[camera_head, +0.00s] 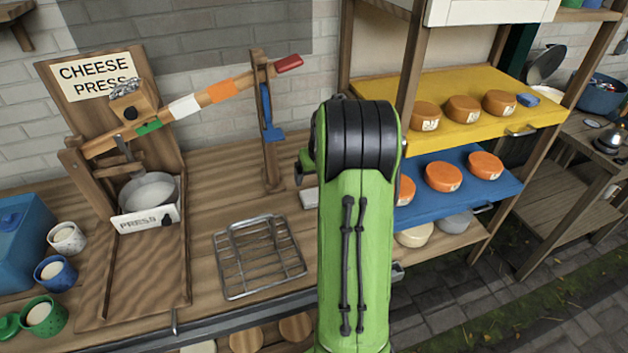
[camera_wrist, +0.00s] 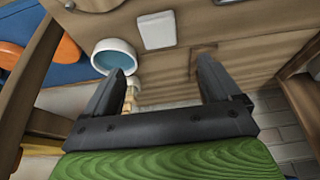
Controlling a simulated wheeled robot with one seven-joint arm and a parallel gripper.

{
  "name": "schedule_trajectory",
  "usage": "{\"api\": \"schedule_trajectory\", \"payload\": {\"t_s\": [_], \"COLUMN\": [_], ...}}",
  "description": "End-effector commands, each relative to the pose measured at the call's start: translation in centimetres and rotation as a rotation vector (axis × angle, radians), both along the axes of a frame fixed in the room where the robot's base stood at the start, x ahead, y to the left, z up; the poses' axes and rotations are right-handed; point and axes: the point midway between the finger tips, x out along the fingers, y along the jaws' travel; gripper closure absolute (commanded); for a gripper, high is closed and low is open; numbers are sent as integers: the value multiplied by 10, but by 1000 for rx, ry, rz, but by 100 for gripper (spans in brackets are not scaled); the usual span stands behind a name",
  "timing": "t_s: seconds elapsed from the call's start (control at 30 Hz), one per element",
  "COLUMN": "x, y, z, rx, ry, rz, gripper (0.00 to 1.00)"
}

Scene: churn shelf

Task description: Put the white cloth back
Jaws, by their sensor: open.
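My gripper (camera_wrist: 163,78) is open in the wrist view, with its two dark fingers apart and nothing visible between them. A small white rectangular piece (camera_wrist: 157,30) lies on a wooden surface beyond the fingertips; it may be the white cloth, but I cannot tell for certain. It is apart from the gripper. In the head view my green arm hides the gripper. A pale object (camera_head: 309,197) shows partly beside the arm on the bench; I cannot tell whether it is the same thing.
A white bowl with a blue inside (camera_wrist: 114,57) stands left of the white piece. In the head view, a wire rack (camera_head: 258,258) lies on the bench beside the cheese press (camera_head: 118,150). Cheeses fill the yellow shelf (camera_head: 400,88) and blue shelf (camera_head: 505,187) at right.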

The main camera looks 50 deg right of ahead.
Motion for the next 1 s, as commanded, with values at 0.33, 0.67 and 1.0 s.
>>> {"api": "schedule_trajectory", "payload": {"t_s": [0.33, 0.67, 1.0], "x": [-15, -147, -196], "y": [145, 306, 329], "z": [92, 128, 114], "rx": [-34, -38, -23], "ry": [-22, -78, -95], "rz": [177, 431, 503], "gripper": [10, 10, 10]}}
